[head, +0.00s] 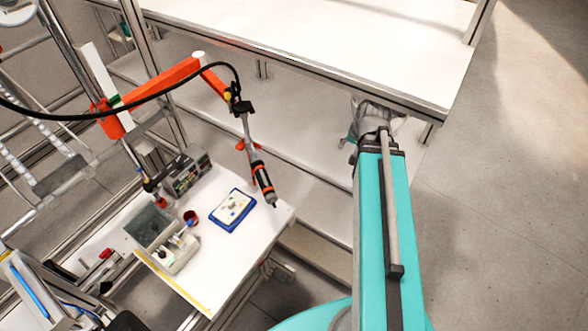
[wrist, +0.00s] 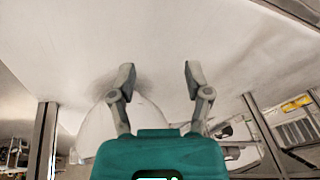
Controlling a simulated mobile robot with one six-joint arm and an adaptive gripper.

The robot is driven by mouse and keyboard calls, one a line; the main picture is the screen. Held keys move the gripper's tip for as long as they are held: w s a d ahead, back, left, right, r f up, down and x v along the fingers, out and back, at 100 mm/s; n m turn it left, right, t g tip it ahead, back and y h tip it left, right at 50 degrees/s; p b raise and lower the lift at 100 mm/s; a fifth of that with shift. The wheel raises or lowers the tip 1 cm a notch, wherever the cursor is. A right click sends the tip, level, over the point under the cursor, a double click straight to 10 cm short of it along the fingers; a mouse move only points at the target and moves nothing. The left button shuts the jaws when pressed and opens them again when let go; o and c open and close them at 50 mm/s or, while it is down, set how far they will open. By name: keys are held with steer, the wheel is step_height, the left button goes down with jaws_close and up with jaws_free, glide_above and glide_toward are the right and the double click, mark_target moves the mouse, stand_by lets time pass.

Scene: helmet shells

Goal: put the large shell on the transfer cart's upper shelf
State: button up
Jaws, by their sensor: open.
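My gripper (wrist: 160,75) is open and empty in the wrist view, its two fingers spread apart. A pale rounded form (wrist: 88,128), which looks like the large shell, shows beyond and below the left finger. It is partly hidden by the finger and the gripper body, and I cannot tell whether they touch. A broad pale surface (wrist: 200,25) fills the top of the wrist view. In the head view my arm reaches to the edge of a white top (head: 340,30), and the fingers are hidden there. I cannot tell which surface is the transfer cart's upper shelf.
A small white workbench (head: 272,215) at lower left carries a blue-edged tray (head: 233,209), a red cup (head: 190,217) and a grey bin (head: 150,225). A tool (head: 262,180) hangs over it from an orange arm (head: 165,82). Floor at right (head: 510,200) is clear.

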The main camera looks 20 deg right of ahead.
steer(key=s+a+n+g, duration=0.1)
steer(key=a+n+g, duration=0.1)
steer(key=a, duration=0.7)
steer(key=s+a+f+n+g, duration=0.1)
steer(key=s+a+n, duration=0.1)
steer(key=a, duration=0.8)
steer(key=shift+n+g+h, duration=0.3)
steer(key=shift+n+g, duration=0.1)
steer(key=shift+n, duration=0.5)
steer(key=shift+f, duration=0.1)
step_height(320, 180, down, 7)
steer(key=b, duration=0.7)
steer(key=shift+f+b, duration=0.2)
steer(key=shift+b, duration=0.15)
steer(key=shift+c, duration=0.5)
